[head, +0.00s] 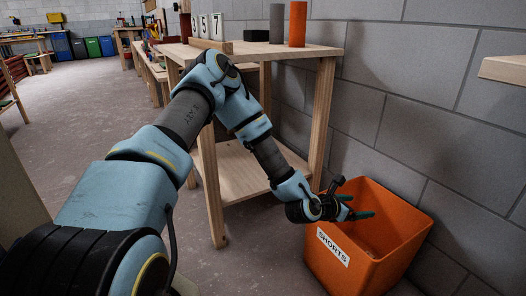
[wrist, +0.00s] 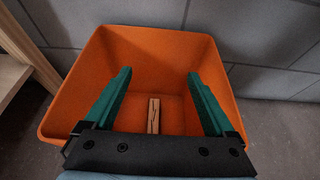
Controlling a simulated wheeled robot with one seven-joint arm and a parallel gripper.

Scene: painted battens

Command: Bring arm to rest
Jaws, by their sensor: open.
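My arm reaches forward and down to the right in the head view. My gripper (head: 357,206) is over the orange bin (head: 392,240) labelled SHORTS, beside the grey block wall. In the wrist view my gripper (wrist: 158,85) is open, its two green fingers wide apart with nothing between them. The orange bin (wrist: 170,45) surrounds the fingers in that view. A short light wooden piece (wrist: 153,115) lies inside the bin, below and between the fingers; the gripper's black bar hides the near part of the bin.
A wooden table (head: 325,110) with a lower shelf stands left of the bin. On it are an orange cylinder (head: 297,24), a grey cylinder (head: 276,23) and number cards (head: 207,27). A wooden ledge (head: 505,69) juts in at right. Floor at left (head: 75,120) is open.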

